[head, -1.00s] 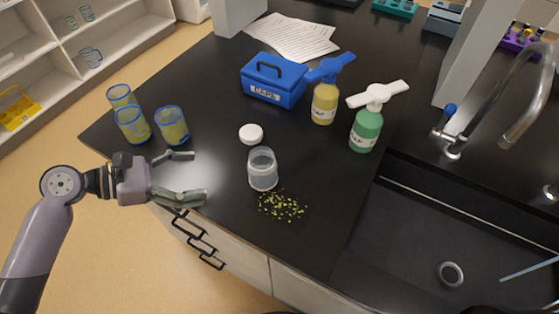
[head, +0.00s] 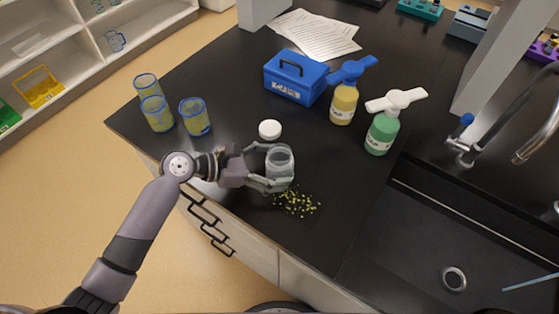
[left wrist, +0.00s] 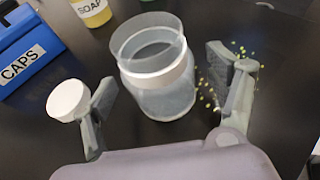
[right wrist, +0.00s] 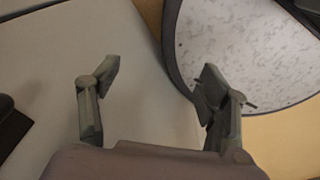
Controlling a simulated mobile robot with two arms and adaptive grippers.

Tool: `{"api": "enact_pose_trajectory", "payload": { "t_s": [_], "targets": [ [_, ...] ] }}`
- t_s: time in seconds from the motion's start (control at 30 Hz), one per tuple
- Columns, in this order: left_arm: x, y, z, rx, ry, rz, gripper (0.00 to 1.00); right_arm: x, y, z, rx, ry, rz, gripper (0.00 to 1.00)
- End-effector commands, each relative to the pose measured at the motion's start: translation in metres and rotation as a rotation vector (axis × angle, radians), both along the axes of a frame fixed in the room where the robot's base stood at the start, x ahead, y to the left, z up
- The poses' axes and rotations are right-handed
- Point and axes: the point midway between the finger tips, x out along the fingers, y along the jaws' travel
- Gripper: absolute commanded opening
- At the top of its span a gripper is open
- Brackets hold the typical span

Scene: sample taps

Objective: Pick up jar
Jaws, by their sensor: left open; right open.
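The clear jar (head: 280,164) stands upright and open on the black counter, near its front edge. My left gripper (head: 268,167) is open at the jar. In the left wrist view the jar (left wrist: 158,75) is between and just beyond the spread fingers (left wrist: 172,105), with dark counter visible on both sides of it. A round white lid (head: 270,130) lies behind the jar; in the left wrist view it appears beside the left finger (left wrist: 68,101). My right gripper (right wrist: 155,95) is open and empty in the right wrist view, over pale surfaces, away from the jar.
Several blue-rimmed glasses (head: 195,117) stand to the left. A blue CAPS box (head: 296,80), a yellow soap bottle (head: 343,104) and a green bottle (head: 382,134) stand behind. The sink (head: 440,230) is at the right.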

Motion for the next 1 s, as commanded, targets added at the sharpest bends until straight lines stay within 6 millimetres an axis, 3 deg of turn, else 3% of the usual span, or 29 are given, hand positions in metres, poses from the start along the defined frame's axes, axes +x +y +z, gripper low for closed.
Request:
{"api": "enact_pose_trajectory", "payload": {
  "t_s": [0.13,0.4,1.0],
  "targets": [
    [0.005,-0.013,-0.006,0.0,0.0,0.001,0.8,0.0,0.006,0.003,0.006,-0.001,0.0,0.7],
    [0.005,-0.015,-0.007,0.001,-0.001,0.001,0.8,0.0,0.014,0.002,0.016,-0.001,0.002,0.7],
    [0.005,-0.014,-0.007,0.001,-0.001,0.001,0.4,0.001,0.006,0.002,0.007,0.0,0.004,0.7]
  ]
}}
